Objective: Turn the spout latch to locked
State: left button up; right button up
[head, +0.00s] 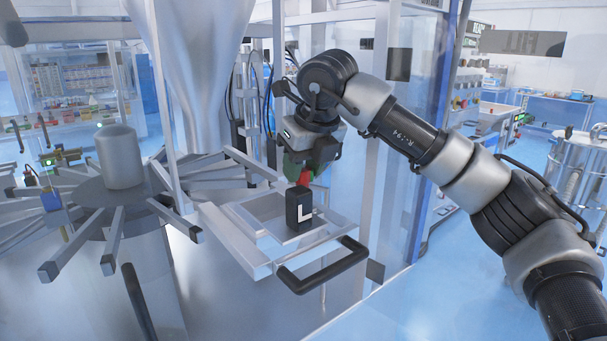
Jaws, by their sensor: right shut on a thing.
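My right gripper (305,174) reaches in from the right and points down over the metal tray. It is shut on a small red piece (304,179), which looks like the spout latch; the fingers hide much of it. A dark green part (291,166) shows just left of the red piece. Directly below stands a black block (299,209) with a white L-shaped mark. I cannot tell whether the red piece touches the block, or which way the latch is turned. My left gripper is not in view.
The metal tray (251,253) has a black handle (322,270) at its front. A carousel with radiating metal arms (88,241) stands at the left, below a steel hopper (203,70). A clear panel with a blue-edged frame (433,130) stands behind my right arm.

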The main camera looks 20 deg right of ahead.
jog(key=m+h+b, duration=0.1)
jog(key=m, duration=0.3)
jog(key=shift+a+m+h+b, duration=0.1)
jog(key=shift+m+h+b, duration=0.2)
jog(key=shift+h+b, duration=0.1)
jog(key=shift+m+h+b, duration=0.4)
jog(key=shift+m+h, duration=0.2)
jog(key=shift+m, duration=1.3)
jog(key=o, duration=0.9)
jog(key=v, duration=1)
jog(key=shift+a+r, duration=0.2)
jog(key=shift+r, duration=0.2)
